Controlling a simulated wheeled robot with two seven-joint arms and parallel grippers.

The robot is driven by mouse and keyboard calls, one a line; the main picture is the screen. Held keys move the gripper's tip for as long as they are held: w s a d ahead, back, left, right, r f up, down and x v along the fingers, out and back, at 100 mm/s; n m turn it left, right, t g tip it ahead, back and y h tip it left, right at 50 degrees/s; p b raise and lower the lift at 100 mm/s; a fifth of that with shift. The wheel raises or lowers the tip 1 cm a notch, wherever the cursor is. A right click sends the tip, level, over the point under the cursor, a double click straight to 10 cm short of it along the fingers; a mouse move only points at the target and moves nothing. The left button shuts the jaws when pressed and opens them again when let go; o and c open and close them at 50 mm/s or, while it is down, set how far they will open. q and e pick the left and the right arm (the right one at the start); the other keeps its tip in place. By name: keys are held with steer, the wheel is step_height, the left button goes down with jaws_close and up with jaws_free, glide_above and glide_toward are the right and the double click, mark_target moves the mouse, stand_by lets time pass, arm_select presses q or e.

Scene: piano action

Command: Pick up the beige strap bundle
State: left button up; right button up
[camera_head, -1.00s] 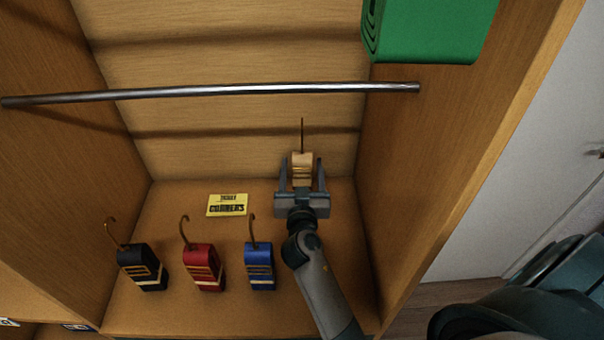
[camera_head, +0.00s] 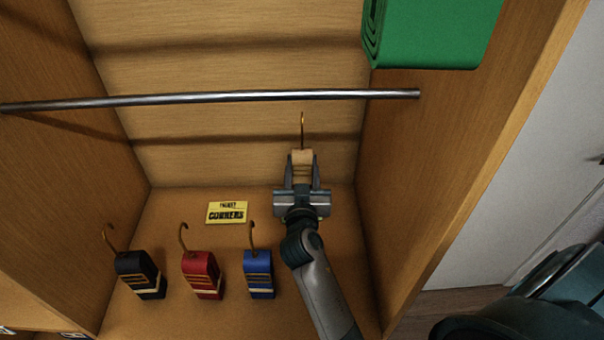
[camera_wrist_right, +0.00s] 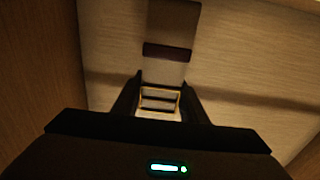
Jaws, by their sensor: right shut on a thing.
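The beige strap bundle (camera_head: 302,160) is in the head view, between the fingers of my right gripper (camera_head: 302,168), with its thin brass hook (camera_head: 302,130) pointing up. My right gripper is shut on it. The bundle is in front of the back panel at the right side of the cabinet, below the rail. In the right wrist view the bundle (camera_wrist_right: 160,99) shows dimly between the two dark fingers (camera_wrist_right: 160,95). The gripper hides its lower part. My left gripper is not in view.
Black (camera_head: 140,275), red (camera_head: 202,275) and blue (camera_head: 258,273) bundles with hooks stand on the cabinet floor (camera_head: 180,318). A yellow label card (camera_head: 227,212) lies behind them. A metal rail (camera_head: 220,98) spans above. The right wall (camera_head: 450,150) is close.

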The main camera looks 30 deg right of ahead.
steer(key=s+d+r+b, duration=0.2)
steer(key=s+r, duration=0.5)
steer(key=s, duration=0.4)
steer(key=shift+s+d+r, duration=0.2)
steer(key=shift+d+r, duration=0.1)
steer(key=shift+d, duration=0.15)
steer(key=s+a+f+n+t+y+b, duration=0.2)
steer(key=s+a+f+n+y+b, duration=0.2)
steer(key=a+f+y, duration=0.4)
steer(key=a+f+n, duration=0.1)
steer(key=a, duration=0.3)
steer(key=shift+s+a+f+n, duration=0.2)
steer(key=shift+s+f+n, duration=0.1)
steer(key=shift+s+f, duration=0.1)
